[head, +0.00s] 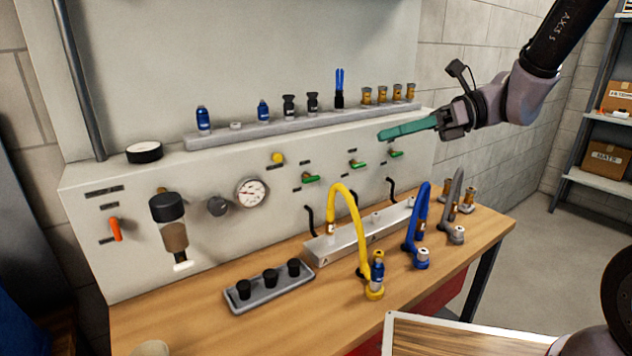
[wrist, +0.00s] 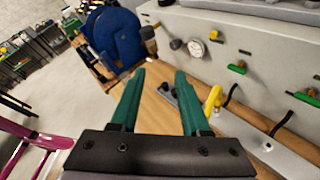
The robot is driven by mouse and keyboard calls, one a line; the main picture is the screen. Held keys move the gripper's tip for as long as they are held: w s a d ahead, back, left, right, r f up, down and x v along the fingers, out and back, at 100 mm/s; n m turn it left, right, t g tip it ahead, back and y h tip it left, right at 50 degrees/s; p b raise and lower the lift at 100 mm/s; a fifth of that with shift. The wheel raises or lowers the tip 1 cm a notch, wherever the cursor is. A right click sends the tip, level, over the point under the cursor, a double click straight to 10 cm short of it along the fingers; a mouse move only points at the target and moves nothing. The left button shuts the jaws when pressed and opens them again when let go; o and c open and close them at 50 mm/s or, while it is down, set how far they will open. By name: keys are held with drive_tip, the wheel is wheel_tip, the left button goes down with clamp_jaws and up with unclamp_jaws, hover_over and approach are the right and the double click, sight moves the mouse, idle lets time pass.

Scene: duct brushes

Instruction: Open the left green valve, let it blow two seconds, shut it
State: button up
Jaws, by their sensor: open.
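The left green valve (head: 311,178) sits on the grey panel, right of the round gauge, its small lever lying roughly level. It also shows at the right in the wrist view (wrist: 237,67). The middle green valve (head: 357,164) and right green valve (head: 395,153) are further right; another green lever (wrist: 305,98) shows in the wrist view. My gripper (head: 382,135) has teal fingers pointing left, at the right side of the panel, apart from the left valve. In the wrist view its fingers (wrist: 160,75) are spread with nothing between them.
A gauge (head: 251,192), an orange lever (head: 116,229) and a yellow knob (head: 277,158) are on the panel. A ledge (head: 300,127) above carries several small fittings. Yellow (head: 346,215) and blue (head: 418,210) hoses arch over the wooden bench.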

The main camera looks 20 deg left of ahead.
drive_tip(key=w+a+f+m+t+y, duration=0.35)
drive_tip(key=w+a+f+m, duration=0.35)
drive_tip(key=m, duration=0.3)
drive_tip(key=m+t, duration=0.6)
drive_tip(key=m, duration=0.4)
approach(314, 180)
drive_tip(key=shift+g, duration=0.25)
drive_tip(key=x, duration=0.9)
drive_tip(key=shift+w+a, duration=0.1)
drive_tip(key=shift+w, duration=0.15)
drive_tip(key=shift+r, duration=0.1)
clamp_jaws()
